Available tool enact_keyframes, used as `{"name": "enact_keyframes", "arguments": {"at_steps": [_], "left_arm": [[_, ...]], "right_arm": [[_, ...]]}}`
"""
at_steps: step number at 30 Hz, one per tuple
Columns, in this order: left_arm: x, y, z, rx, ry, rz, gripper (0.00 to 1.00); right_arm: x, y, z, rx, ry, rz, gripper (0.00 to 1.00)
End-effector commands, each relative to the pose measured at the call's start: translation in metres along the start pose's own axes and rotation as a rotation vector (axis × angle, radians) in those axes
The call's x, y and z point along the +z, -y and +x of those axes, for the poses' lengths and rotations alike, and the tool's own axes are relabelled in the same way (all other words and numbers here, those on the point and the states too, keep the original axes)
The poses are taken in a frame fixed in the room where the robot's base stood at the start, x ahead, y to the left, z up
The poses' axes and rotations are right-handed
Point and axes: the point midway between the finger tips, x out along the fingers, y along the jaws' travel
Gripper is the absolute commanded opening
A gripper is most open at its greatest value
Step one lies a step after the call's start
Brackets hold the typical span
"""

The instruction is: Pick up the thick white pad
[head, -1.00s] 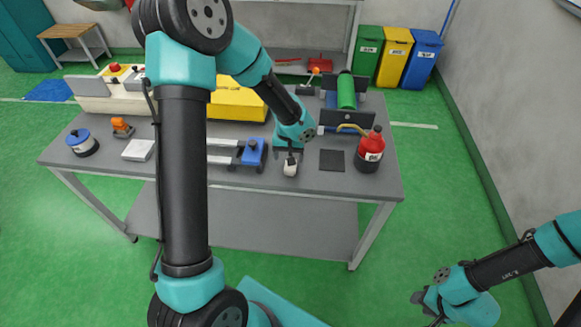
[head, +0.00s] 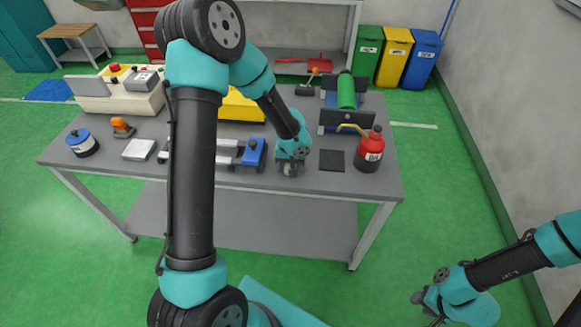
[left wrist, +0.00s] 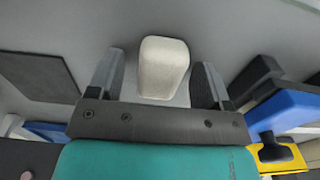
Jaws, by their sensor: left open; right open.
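The thick white pad (left wrist: 163,66) shows in the left wrist view as a pale, round-edged block on the grey bench top. It lies between the two fingers of my left gripper (left wrist: 159,77), with a visible gap on each side. In the head view my left gripper (head: 290,170) is low over the front of the bench and hides the pad. The left gripper is open and holds nothing. My right gripper (head: 428,303) is open and empty at the lower right, away from the bench.
A dark square mat (head: 332,160) and a red bottle (head: 370,150) stand right of the left gripper. A blue clamp device (head: 253,152) is close on its left. A flat white slab (head: 138,150) and a blue-topped tin (head: 82,143) lie further left.

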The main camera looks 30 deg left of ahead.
Motion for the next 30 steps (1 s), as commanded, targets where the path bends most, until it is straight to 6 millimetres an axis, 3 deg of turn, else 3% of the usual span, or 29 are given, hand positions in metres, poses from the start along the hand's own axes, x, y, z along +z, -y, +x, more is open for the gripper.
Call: {"name": "enact_keyframes", "arguments": {"at_steps": [7,24,30], "left_arm": [[-0.0001,-0.0001,-0.0003,0.0,0.0,0.0,0.72],[-0.0001,-0.0001,-0.0003,0.0,0.0,0.0,0.2],[-0.0002,-0.0001,-0.0005,0.0,0.0,0.0,0.19]], "right_arm": [[0.0,0.0,0.0,0.0,0.0,0.0,0.43],[0.0,0.0,0.0,0.0,0.0,0.0,0.43],[0.0,0.0,0.0,0.0,0.0,0.0,0.43]]}}
